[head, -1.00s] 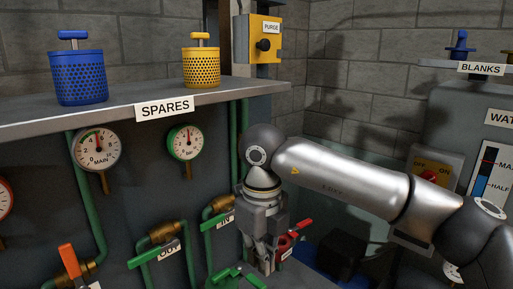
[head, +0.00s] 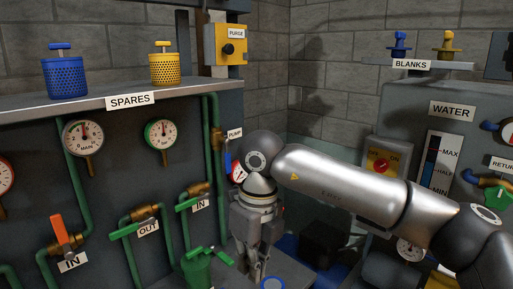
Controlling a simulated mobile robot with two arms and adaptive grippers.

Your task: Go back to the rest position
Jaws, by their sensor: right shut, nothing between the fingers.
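My right arm comes in from the right, and its gripper (head: 257,272) points down, shut and empty, at the lower middle. It is above a grey surface, to the right of a green housing with a green handle (head: 205,255). My left gripper is not in view.
A shelf marked SPARES (head: 130,100) holds a blue basket (head: 68,78) and a yellow basket (head: 164,66). Gauges, green pipes and an orange-handled valve (head: 66,235) line the left panel. A WATER tank (head: 452,112) stands at the right, with a red switch (head: 383,166).

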